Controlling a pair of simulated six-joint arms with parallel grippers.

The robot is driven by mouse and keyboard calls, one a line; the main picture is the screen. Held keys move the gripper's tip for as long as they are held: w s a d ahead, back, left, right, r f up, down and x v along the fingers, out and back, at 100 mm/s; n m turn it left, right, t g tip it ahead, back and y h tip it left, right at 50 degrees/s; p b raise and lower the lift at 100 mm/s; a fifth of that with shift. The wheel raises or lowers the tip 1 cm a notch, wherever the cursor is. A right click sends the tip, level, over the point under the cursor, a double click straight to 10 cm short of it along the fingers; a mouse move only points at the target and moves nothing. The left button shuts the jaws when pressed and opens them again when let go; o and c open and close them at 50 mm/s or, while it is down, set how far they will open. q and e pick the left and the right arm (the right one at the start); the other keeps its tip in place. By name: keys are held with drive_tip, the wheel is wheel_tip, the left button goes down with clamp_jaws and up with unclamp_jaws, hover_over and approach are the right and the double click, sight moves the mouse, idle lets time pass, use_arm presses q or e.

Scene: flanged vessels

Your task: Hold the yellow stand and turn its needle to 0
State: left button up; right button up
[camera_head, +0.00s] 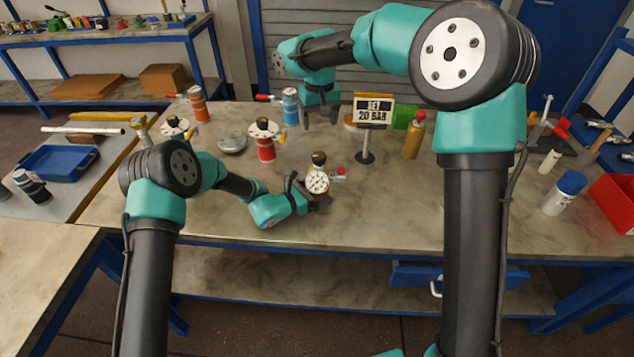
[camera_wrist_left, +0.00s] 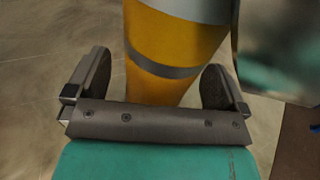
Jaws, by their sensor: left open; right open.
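The yellow stand (camera_wrist_left: 180,45) shows in the left wrist view as an upright yellow cylinder with a grey band. In the head view its white dial (camera_head: 317,184) faces forward, with a dark knob on top and a red lever at right; its needle is too small to read. My left gripper (camera_head: 310,195) is at the stand's left and front. In the left wrist view its open fingers (camera_wrist_left: 157,75) are on either side of the yellow cylinder, with gaps visible. My right gripper (camera_head: 320,112) is open and empty, pointing down at the back of the table, behind the stand.
A sign reading "SET 20 BAR" (camera_head: 373,111) stands right of the stand. A yellow bottle (camera_head: 412,140) is at right.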

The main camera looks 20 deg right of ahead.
use_arm(q)
drive_tip(key=v, duration=1.2)
idle(0.3)
